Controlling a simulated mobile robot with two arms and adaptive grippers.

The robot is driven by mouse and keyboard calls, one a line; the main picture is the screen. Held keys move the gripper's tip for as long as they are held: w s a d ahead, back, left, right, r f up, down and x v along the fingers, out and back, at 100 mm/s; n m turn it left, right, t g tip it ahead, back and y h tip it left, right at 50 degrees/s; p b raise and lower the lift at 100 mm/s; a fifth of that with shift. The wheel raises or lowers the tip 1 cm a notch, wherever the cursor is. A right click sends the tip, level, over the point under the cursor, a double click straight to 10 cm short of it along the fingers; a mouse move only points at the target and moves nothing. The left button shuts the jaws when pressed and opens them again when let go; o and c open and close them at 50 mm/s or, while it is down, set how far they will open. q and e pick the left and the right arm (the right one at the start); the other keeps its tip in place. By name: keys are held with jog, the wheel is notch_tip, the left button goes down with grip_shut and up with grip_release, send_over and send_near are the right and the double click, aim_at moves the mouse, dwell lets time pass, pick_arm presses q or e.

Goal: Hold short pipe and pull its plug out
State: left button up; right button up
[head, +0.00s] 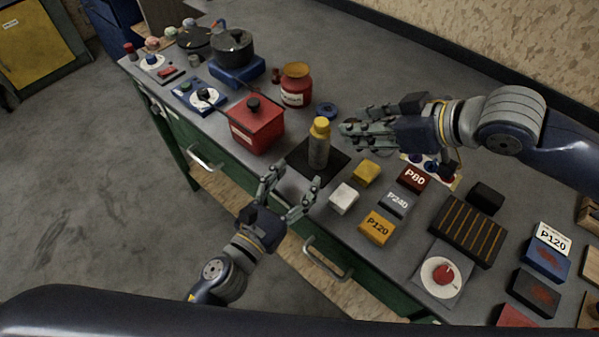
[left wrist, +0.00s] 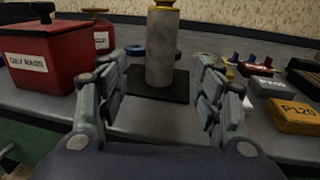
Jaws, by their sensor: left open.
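The short pipe (head: 318,153) is a grey cylinder standing upright on a black square mat (head: 335,165), with a yellow plug (head: 320,127) in its top. In the left wrist view, the pipe (left wrist: 161,50) stands ahead, centred between the fingertips; most of the plug is cut off by the top edge. My left gripper (head: 288,190) is open and empty, in front of the pipe and apart from it. My right gripper (head: 348,130) is to the right of the plug, fingers pointing left toward it, apart from it. Its finger gap is unclear.
A red lidded box (head: 257,128) and a red jar (head: 296,86) stand left of and behind the pipe. A blue ring (head: 326,110) lies behind it. White (head: 343,198) and yellow (head: 367,173) blocks lie to its right. Bench front is near my left arm.

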aim_at(314, 156)
pick_arm(q)
jog(key=x, duration=1)
jog(key=shift+w+d, duration=0.25)
jog(key=shift+w, duration=0.05)
